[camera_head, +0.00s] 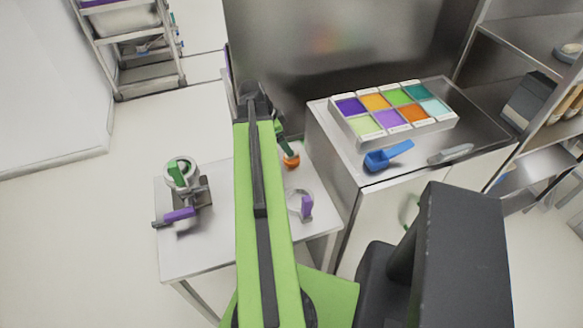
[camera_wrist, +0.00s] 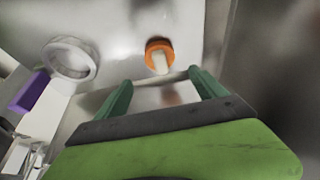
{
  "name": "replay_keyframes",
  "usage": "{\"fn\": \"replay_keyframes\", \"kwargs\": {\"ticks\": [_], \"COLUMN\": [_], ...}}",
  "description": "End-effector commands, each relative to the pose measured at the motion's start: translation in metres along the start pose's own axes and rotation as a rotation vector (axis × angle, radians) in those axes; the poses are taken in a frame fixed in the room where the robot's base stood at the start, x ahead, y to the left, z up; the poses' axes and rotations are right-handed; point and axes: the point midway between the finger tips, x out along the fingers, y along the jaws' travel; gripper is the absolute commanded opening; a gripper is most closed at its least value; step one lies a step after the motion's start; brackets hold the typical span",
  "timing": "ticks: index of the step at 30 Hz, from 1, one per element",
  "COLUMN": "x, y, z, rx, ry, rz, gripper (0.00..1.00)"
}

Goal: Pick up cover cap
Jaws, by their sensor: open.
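A small round orange piece, cap-like, with a pale peg on it (camera_wrist: 152,45) lies on the small white table, ahead of my gripper (camera_wrist: 160,78). In the head view the orange piece (camera_head: 292,163) shows just right of my arm. My gripper is open and empty, its two dark green fingers apart and pointing toward the orange piece, without visible contact. A white ring with a purple tab (camera_wrist: 90,72) lies to the left in the wrist view; in the head view the ring (camera_head: 294,212) is nearer me. I cannot tell for certain which piece is the cover cap.
The small white table (camera_head: 185,262) also holds a white round device with green and purple parts (camera_head: 190,172) at left. A taller cabinet at right bears a tray of coloured compartments (camera_head: 437,131) and a blue scoop (camera_head: 376,161). A grey wall stands behind.

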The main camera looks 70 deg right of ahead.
Motion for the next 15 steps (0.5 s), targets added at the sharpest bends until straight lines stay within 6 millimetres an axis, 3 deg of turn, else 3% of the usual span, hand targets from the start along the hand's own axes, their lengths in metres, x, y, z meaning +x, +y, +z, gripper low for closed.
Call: {"fn": "replay_keyframes", "kwargs": {"ticks": [1, 3, 10, 15], "x": [0.021, 0.032, 0.034, 0.059], "y": [0.000, 0.000, 0.000, -0.001], "z": [0.004, 0.003, 0.001, 0.003], "rx": [0.001, 0.000, -0.001, 0.000], "ry": [0.000, 0.000, 0.000, 0.000], "rz": [0.000, 0.000, 0.000, 0.001], "gripper": [0.81, 0.81, 0.81, 0.81]}}
